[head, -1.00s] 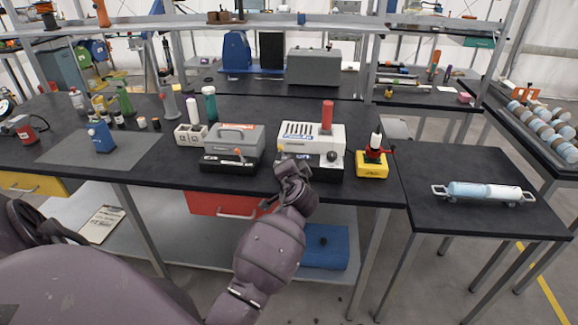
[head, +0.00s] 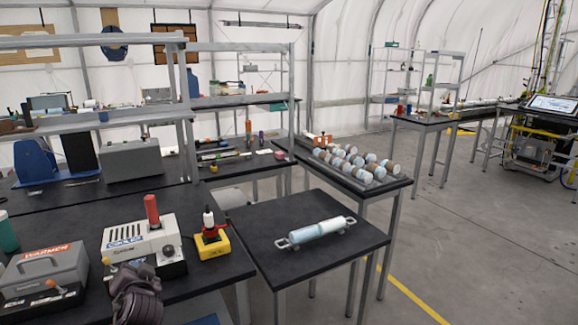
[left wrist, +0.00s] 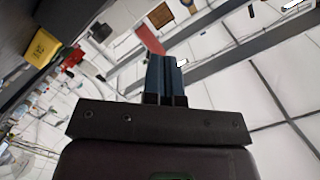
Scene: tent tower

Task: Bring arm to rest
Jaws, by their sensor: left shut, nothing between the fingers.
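My left gripper (head: 136,272) shows at the bottom left of the head view, at the end of my dark arm, in front of the white cooler box (head: 146,246). In the left wrist view its two blue-grey fingers (left wrist: 165,75) are together, with nothing between them. Whether the hand touches the cooler or its table cannot be told. My right gripper is in neither view.
The cooler carries a red cylinder (head: 151,210). Beside it stand a grey warmer (head: 45,280) and a yellow-based device (head: 207,243). A lower black table (head: 330,262) holds a pale blue cylinder with handles (head: 316,233). Open floor lies right.

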